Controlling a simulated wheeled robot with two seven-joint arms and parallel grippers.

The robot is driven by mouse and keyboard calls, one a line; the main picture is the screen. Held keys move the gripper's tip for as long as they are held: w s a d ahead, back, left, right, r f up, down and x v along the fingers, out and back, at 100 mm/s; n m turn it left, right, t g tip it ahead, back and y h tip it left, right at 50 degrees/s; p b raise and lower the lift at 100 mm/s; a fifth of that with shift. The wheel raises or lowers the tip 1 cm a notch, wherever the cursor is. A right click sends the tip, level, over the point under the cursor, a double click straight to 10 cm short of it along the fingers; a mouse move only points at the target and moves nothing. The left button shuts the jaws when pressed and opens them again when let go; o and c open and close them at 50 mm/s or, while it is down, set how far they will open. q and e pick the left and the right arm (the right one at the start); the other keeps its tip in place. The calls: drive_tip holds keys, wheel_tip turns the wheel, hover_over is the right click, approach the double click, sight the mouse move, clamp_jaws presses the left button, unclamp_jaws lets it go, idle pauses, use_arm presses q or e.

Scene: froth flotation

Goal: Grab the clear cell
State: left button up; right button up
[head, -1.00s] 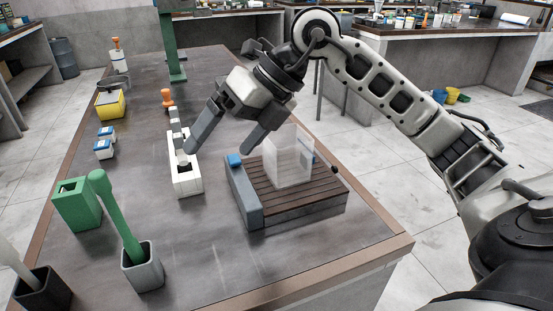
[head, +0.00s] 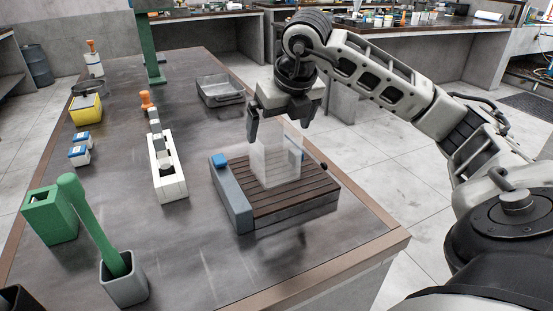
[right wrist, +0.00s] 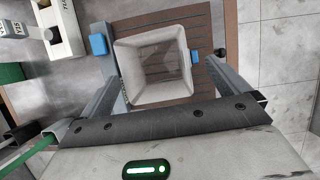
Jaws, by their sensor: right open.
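The clear cell (head: 275,165) is a see-through, open-topped box standing upright on the brown slatted top of a grey base (head: 300,205). In the right wrist view the cell (right wrist: 153,65) shows from above, with its open mouth facing me. My right gripper (head: 279,133) is open and points down over the cell. In the right wrist view its two fingers (right wrist: 160,78) are spread wide, one to each side of the cell's near part, with gaps on both sides. The fingers do not grip it. My left gripper is not in view.
A white block holder (head: 168,180) stands left of the base. A grey tray (head: 220,92) lies behind it. A green box (head: 48,217) and a grey cup (head: 122,283) holding a green tool stand at the front left. Bare bench lies between them.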

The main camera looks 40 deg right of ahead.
sight(275, 140)
drive_tip(key=x, duration=0.4)
drive_tip(key=shift+s+a+f, duration=0.1)
drive_tip(key=shift+a+f, duration=0.1)
drive_tip(key=shift+a, duration=0.2)
drive_tip(key=shift+d+f, duration=0.1)
drive_tip(key=shift+f, duration=0.4)
drive_tip(key=shift+w, duration=0.25)
drive_tip(key=c, duration=1.1)
